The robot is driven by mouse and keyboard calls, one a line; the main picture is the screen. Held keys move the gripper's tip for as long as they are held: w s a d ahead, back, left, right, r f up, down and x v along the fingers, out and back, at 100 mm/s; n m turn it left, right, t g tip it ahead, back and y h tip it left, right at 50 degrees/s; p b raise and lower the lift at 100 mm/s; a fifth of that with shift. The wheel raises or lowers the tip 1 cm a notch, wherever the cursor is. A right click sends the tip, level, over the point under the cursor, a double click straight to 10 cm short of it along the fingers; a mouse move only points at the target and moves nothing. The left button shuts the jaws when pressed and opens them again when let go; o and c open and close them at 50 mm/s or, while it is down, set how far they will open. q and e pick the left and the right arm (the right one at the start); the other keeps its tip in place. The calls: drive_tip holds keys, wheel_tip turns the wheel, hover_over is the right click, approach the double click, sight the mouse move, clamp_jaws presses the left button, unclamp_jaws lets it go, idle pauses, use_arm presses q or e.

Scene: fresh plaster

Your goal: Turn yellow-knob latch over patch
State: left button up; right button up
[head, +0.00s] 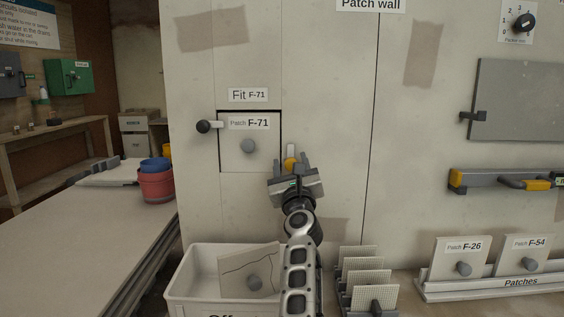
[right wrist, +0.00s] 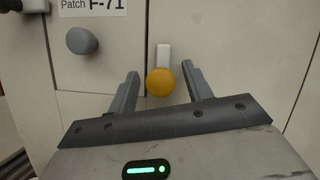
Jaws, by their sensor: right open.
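The patch F-71 (head: 248,160) sits in its opening in the wall, with a grey knob in its middle. The yellow-knob latch (head: 290,164) is on the wall just right of the patch. Its white bar points straight up, clear of the patch, and its yellow knob shows in the right wrist view (right wrist: 160,82). My right gripper (head: 289,161) is open, its fingers left and right of the yellow knob with gaps on both sides. My left gripper is out of view.
A white bin (head: 190,285) with a cracked patch (head: 248,272) stands below. A rack of textured plates (head: 361,270) is beside my right arm. Patches F-26 (head: 458,256) and F-54 (head: 526,252) stand at the right. A bench with buckets (head: 155,185) is at left.

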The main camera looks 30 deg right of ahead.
drive_tip(key=shift+w, duration=0.1)
drive_tip(key=shift+c, duration=0.3)
drive_tip(key=c, duration=0.9)
drive_tip(key=shift+r, duration=0.1)
